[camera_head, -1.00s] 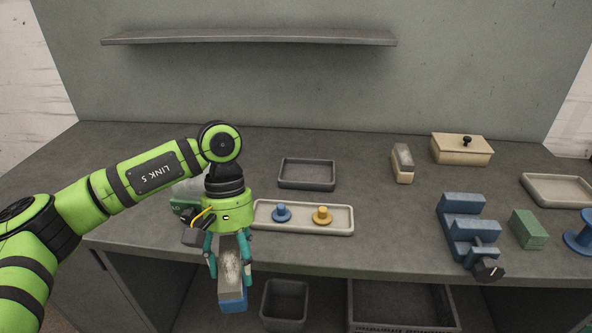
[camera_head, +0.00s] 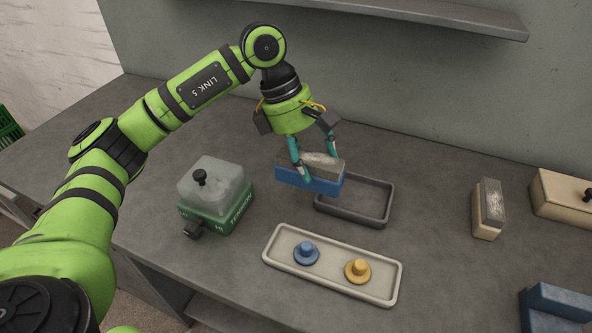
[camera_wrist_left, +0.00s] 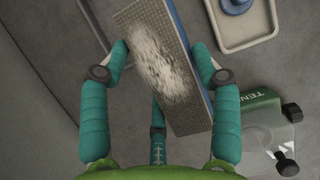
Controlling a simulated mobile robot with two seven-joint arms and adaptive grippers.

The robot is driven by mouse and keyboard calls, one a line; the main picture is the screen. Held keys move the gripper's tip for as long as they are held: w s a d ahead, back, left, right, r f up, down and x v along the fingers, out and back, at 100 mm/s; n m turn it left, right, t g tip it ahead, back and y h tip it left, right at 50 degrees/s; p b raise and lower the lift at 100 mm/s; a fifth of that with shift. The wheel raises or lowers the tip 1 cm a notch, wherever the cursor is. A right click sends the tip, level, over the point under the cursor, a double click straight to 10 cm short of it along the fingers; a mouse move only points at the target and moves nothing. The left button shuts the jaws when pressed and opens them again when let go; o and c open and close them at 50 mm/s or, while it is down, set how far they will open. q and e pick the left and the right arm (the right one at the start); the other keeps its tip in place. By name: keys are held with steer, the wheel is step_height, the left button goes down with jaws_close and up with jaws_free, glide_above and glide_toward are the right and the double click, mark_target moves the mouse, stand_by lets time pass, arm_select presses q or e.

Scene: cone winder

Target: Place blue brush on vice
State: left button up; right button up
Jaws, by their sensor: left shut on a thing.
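The blue brush (camera_head: 308,178) is a block with a blue lower part and a grey upper part with a pale, worn patch. My left gripper (camera_head: 317,163) is shut on it from above, with a finger on either side. It appears raised above the table, overlapping the rear left of the dark tray in the head view; its exact height is unclear. The wrist view shows the brush (camera_wrist_left: 165,60) between the fingers (camera_wrist_left: 160,55). A blue stepped block, apparently the vice (camera_head: 555,303), is cut off at the lower right corner. My right gripper is not in view.
The dark tray (camera_head: 386,205) lies by the brush. In front, a pale tray (camera_head: 330,283) holds a blue (camera_head: 306,253) and a yellow (camera_head: 358,271) knob. A green box with a clear cover (camera_head: 216,200) stands left. A beige-grey block (camera_head: 488,210) and beige box (camera_head: 565,197) stand right.

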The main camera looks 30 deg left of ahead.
arm_select(q)
steer(key=a+f, duration=0.1)
steer(key=a, duration=0.1)
steer(key=w+a+f+p, duration=0.1)
steer(key=a+f, duration=0.1)
steer(key=a, duration=0.1)
steer(key=w+a+f, duration=0.1)
steer(key=a+f, duration=0.1)
steer(key=shift+a+p, duration=0.3)
steer(key=shift+p, duration=0.05)
step_height(320, 180, down, 3)
steer(key=shift+f+p, duration=0.15)
steer(key=shift+p, duration=0.4)
steer(key=shift+f, duration=0.2)
